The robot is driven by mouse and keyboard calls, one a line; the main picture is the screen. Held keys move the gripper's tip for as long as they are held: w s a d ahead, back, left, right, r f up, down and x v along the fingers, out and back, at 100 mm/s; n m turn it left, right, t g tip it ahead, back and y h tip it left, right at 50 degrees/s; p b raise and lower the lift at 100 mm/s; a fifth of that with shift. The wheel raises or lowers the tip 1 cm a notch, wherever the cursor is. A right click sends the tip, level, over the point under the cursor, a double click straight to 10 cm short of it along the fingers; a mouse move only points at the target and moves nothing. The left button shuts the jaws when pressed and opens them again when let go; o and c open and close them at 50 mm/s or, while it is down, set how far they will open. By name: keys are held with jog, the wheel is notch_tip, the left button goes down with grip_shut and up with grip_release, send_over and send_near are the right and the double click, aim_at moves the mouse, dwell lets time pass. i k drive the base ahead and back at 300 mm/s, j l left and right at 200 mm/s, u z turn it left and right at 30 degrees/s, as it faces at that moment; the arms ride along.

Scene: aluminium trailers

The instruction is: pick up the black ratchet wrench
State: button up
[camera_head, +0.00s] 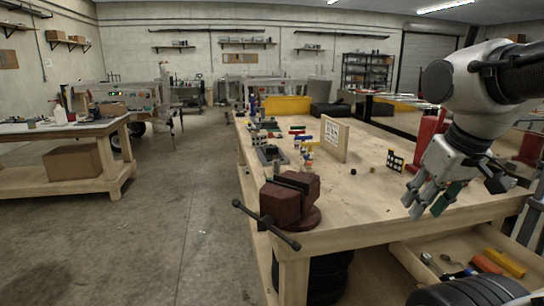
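My gripper (427,212) hangs at the right, pointing down over the right front part of the wooden workbench (352,213). Its fingertips look parted, with nothing clearly held between them. An open drawer (404,250) is below it at the bench's front right. A small dark and silver tool (429,261) lies at the left of the drawer. It may be the black ratchet wrench, but it is too small to be sure. My gripper is above the drawer and apart from this tool.
The drawer also holds a yellow tool (505,262) and an orange one (487,264). A dark red vise (290,196) is clamped at the bench's front left corner. A white-faced wooden board (334,138) stands on the bench. The floor to the left is clear.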

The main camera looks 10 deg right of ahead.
aim_at(426, 258)
jog(key=j+z, duration=0.1)
jog(key=z, duration=0.25)
jog(key=i+j+z, duration=0.1)
jog(key=z, duration=0.2)
jog(key=i+j+z, duration=0.2)
jog(key=j+z, duration=0.15)
jog(key=j, duration=0.85)
jog(key=i+j+z, duration=0.1)
jog(key=j+z, duration=0.25)
jog(key=j, duration=2.8)
jog(key=i+l+z, duration=0.1)
jog(key=z, duration=0.3)
jog(key=i+l+z, duration=0.1)
jog(key=l+z, duration=0.15)
jog(key=z, duration=0.15)
jog(key=i+l+z, duration=0.15)
jog(key=z, duration=0.2)
jog(key=i+l+z, duration=0.1)
jog(key=z, duration=0.3)
jog(key=l+u, duration=0.1)
jog(key=l, duration=0.45)
jog(key=i+l+u, duration=0.15)
jog(key=l, duration=0.45)
jog(key=l+u, duration=0.2)
jog(key=l, duration=0.4)
jog(key=i+l+u, duration=0.15)
jog(key=i, duration=0.25)
jog(key=i+l+u, duration=0.15)
jog(key=i, duration=0.3)
jog(key=l, duration=0.1)
